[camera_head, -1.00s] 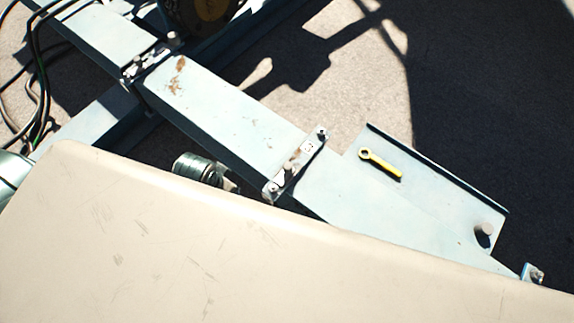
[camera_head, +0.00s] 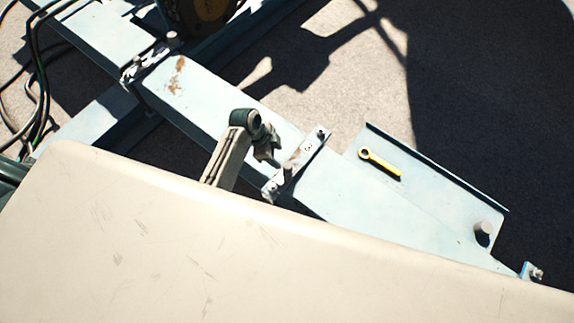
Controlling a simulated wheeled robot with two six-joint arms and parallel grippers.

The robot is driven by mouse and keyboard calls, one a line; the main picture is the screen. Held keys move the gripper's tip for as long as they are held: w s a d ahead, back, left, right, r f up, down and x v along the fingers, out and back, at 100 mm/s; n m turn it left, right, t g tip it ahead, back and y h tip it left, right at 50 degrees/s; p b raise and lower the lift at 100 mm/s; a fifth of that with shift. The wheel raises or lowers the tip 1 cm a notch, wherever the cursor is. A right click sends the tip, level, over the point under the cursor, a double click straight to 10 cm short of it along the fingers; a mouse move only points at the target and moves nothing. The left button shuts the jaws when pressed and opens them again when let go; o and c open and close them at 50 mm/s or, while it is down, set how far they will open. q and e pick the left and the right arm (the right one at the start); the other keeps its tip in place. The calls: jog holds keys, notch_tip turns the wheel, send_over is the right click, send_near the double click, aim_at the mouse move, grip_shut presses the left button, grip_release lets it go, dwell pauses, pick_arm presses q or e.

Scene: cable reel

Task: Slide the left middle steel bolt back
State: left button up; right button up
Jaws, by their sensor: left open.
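A small steel bolt plate (camera_head: 302,155) lies across the pale blue beam (camera_head: 215,105) near the middle of the view, with small steel fittings along it. I cannot tell from this view how far its bolt is slid. My left gripper (camera_head: 268,150) is just left of this plate, over the beam, open and with nothing visible between its fingers. It looks apart from the plate, though the depth is hard to judge. Another plate with bolts (camera_head: 150,58) crosses the beam at upper left. My right gripper is not in view.
A yellow wrench (camera_head: 380,163) lies on a flat blue plate (camera_head: 425,175) to the right, with a round peg (camera_head: 484,228) near its corner. Dark cables (camera_head: 40,75) hang at far left. A round dark and brown part (camera_head: 203,12) stands at the top.

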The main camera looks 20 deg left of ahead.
aim_at(286, 165)
pick_arm(q)
jog(key=x, duration=0.8)
jog(key=shift+d+f, duration=0.1)
jog(key=shift+f, duration=0.2)
jog(key=shift+w+d+f, duration=0.1)
jog(key=shift+d+f, duration=0.05)
jog(key=shift+f, duration=0.2)
